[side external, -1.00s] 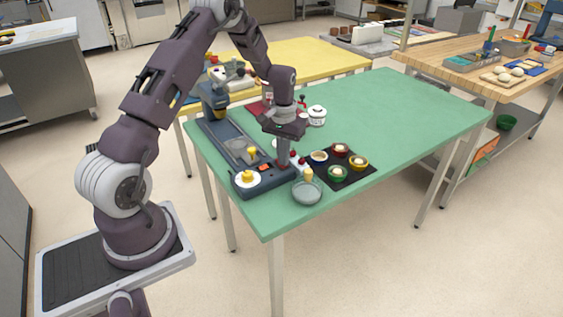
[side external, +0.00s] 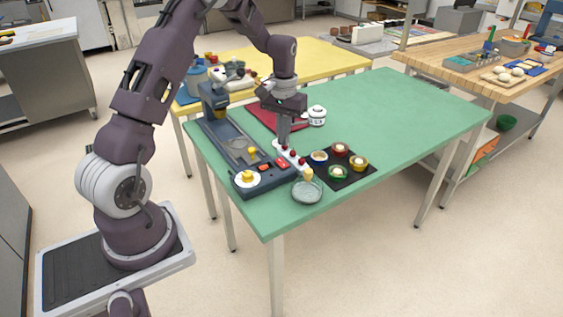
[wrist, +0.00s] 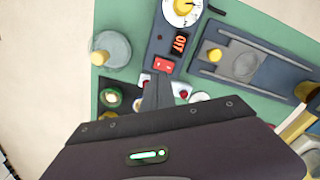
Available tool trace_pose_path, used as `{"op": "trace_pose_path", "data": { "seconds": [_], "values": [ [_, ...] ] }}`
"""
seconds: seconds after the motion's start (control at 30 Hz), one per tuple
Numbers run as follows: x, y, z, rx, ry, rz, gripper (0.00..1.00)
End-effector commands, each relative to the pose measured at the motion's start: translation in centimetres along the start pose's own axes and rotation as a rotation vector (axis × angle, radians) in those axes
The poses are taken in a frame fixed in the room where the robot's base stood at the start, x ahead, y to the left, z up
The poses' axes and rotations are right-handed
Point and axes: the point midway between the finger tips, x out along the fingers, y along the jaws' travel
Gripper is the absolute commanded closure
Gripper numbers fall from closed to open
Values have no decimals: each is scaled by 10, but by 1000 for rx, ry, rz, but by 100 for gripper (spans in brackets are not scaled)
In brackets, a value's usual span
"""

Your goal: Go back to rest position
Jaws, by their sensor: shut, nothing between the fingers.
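My gripper (side external: 284,142) is shut and empty. It points down above the green table (side external: 420,110), close to a white strip (side external: 292,156) with red pieces on it; I cannot tell the exact height. In the wrist view my gripper (wrist: 157,84) covers part of this strip and the small bowls. A dark blue machine (side external: 225,140) with a white dial (side external: 248,179) and red buttons stands on the table to the left of my gripper.
A black mat (side external: 345,181) with several small coloured bowls lies right of my gripper. A glass dish (side external: 307,191) sits at the front edge. A white lidded pot (side external: 317,115) and a red board (side external: 268,118) are behind. The right part of the green table is clear.

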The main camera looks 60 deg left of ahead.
Motion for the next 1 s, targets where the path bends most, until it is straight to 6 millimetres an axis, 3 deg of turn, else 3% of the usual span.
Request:
{"op": "trace_pose_path", "data": {
  "seconds": [0.07, 0.13, 0.23, 0.33, 0.4, 0.47, 0.5, 0.6, 0.7, 0.8, 1.0],
  "values": [
    [-4, 2, 1, 4, 5, 1, 100],
    [-26, 11, 9, 26, 30, 4, 100],
    [-88, 38, 44, 101, 105, 17, 100],
    [-149, 62, 108, 200, 193, 36, 100],
    [-178, 71, 157, 269, 256, 52, 100],
    [-195, 74, 200, 327, 308, 68, 100],
    [-201, 73, 227, 363, 341, 78, 100],
    [-204, 66, 282, 439, 410, 102, 100],
    [-198, 58, 315, 487, 455, 119, 100],
    [-194, 53, 330, 510, 477, 128, 100],
    [-192, 52, 333, 514, 480, 129, 100]
  ]
}}
